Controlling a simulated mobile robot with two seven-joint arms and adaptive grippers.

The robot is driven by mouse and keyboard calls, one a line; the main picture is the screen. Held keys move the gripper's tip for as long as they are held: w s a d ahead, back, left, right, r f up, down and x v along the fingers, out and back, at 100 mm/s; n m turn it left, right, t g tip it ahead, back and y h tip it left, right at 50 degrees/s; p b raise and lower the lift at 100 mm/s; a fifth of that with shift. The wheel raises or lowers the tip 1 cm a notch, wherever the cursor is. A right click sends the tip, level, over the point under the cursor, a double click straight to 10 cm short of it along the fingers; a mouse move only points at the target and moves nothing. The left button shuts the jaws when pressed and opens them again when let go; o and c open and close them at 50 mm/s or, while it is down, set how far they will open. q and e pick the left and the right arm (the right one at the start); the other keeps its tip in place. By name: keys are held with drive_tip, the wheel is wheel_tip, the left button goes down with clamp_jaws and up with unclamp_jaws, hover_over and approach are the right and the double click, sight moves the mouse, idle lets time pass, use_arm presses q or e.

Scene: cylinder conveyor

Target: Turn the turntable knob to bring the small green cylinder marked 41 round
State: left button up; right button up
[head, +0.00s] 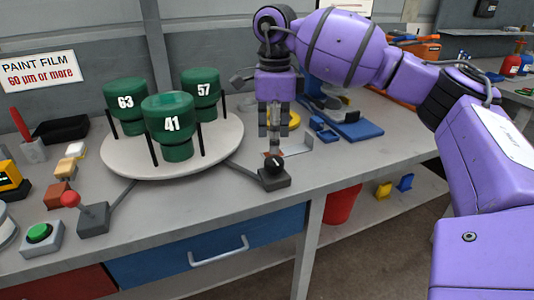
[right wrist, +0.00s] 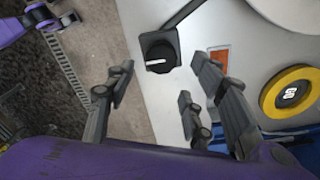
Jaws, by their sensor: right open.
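The small green cylinder marked 41 (head: 170,124) stands upright at the front of the round grey turntable (head: 225,148). Green cylinders marked 63 (head: 125,102) and 57 (head: 202,82) stand behind it, left and right. The black turntable knob (head: 273,171) sits on a dark base in front of the turntable's right side; it also shows in the right wrist view (right wrist: 158,52) with a white pointer line. My right gripper (head: 270,146) points down just above and behind the knob, open and empty. In the right wrist view a purple part of mine, perhaps the left gripper (right wrist: 60,18), shows at top left, its fingers unclear.
A red-topped joystick (head: 92,215) and a green button (head: 40,235) stand at the front left. A yellow ring (right wrist: 290,92) and blue parts (head: 323,129) lie right of the knob. Dark posts stand around the cylinders. Bare bench top lies left of the knob.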

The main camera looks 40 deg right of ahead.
sight(274, 162)
drive_tip(key=f, duration=0.3)
drive_tip(key=shift+s, duration=0.4)
wheel_tip(274, 162, down, 2)
drive_tip(key=shift+w+f, duration=0.1)
drive_tip(key=shift+f, duration=0.5)
use_arm(q)
drive_tip(key=shift+s+a+f, duration=0.15)
drive_tip(key=shift+s+f, duration=0.2)
drive_tip(key=shift+s, duration=0.25)
use_arm(e)
drive_tip(key=shift+f, duration=0.25)
drive_tip(key=shift+w, duration=0.1)
drive_tip(key=c, duration=1)
use_arm(q)
drive_tip(key=shift+s+f, duration=0.15)
drive_tip(key=shift+s, duration=0.05)
use_arm(e)
drive_tip(key=shift+c, duration=0.3)
